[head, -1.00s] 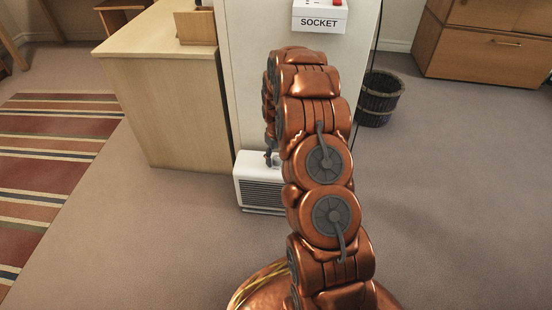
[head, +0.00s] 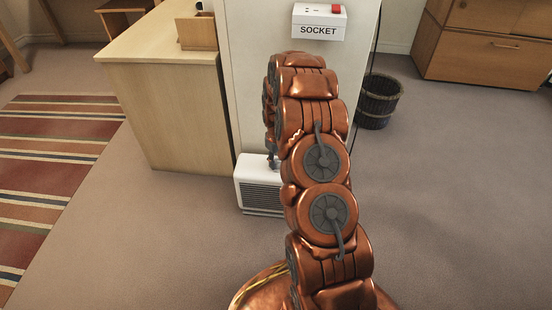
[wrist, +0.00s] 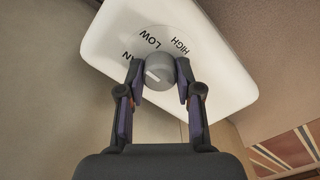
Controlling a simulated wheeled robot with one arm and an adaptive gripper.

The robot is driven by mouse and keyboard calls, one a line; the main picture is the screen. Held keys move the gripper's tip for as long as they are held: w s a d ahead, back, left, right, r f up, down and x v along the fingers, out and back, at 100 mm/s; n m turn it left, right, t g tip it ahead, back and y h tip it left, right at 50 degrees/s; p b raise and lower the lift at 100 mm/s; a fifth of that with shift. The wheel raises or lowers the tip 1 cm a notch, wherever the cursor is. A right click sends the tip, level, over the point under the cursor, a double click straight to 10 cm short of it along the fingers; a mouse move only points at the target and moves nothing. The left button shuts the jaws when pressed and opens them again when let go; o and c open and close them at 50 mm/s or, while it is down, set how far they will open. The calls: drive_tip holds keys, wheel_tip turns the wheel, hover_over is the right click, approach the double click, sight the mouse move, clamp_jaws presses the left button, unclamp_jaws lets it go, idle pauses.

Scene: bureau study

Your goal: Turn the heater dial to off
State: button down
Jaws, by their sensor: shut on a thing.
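The white heater (head: 246,193) stands on the floor against the pale panel, partly behind my arm in the head view. In the wrist view its white top (wrist: 105,38) carries a round grey dial (wrist: 160,74) with a white pointer mark. LOW and HIGH are readable further round; no OFF label is readable. My gripper (wrist: 160,66) has one finger on each side of the dial and is shut on it. In the head view my arm hides most of the gripper.
A wooden desk (head: 175,110) stands left of the heater. A socket box (head: 319,22) is on the panel above. Open carpet lies in front, with a striped rug (head: 55,150) at left.

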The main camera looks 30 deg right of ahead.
drive_tip(key=c, duration=0.8)
unclamp_jaws()
drive_tip(key=shift+o, duration=0.2)
wheel_tip(320, 180, up, 12)
idle(0.4)
